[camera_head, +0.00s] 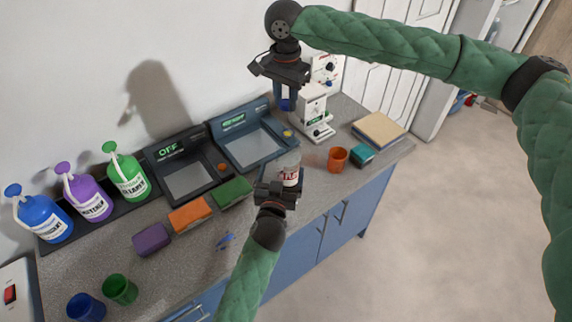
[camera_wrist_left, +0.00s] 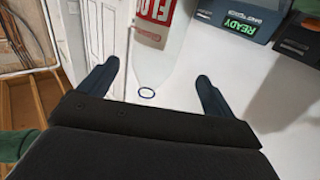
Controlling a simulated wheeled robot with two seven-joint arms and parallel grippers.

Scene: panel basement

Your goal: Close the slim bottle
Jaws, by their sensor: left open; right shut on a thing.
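The slim bottle (camera_head: 288,168) is clear with a red-and-white label and stands near the counter's front edge. Its label (camera_wrist_left: 153,18) shows in the left wrist view, with a dark blue ring (camera_wrist_left: 147,93) at its narrow end. My left gripper (camera_head: 277,192) is open in front of the bottle; in the wrist view its fingers (camera_wrist_left: 155,88) are spread to either side of the ring. I cannot tell whether they touch the bottle. My right gripper (camera_head: 287,92) is above and behind the bottle, shut on a small dark blue thing (camera_head: 287,104), mostly hidden.
Behind the bottle is a device reading READY (camera_head: 250,143), beside another reading OFF (camera_head: 185,175). Colored blocks (camera_head: 190,214) and several pump bottles (camera_head: 128,176) stand left.

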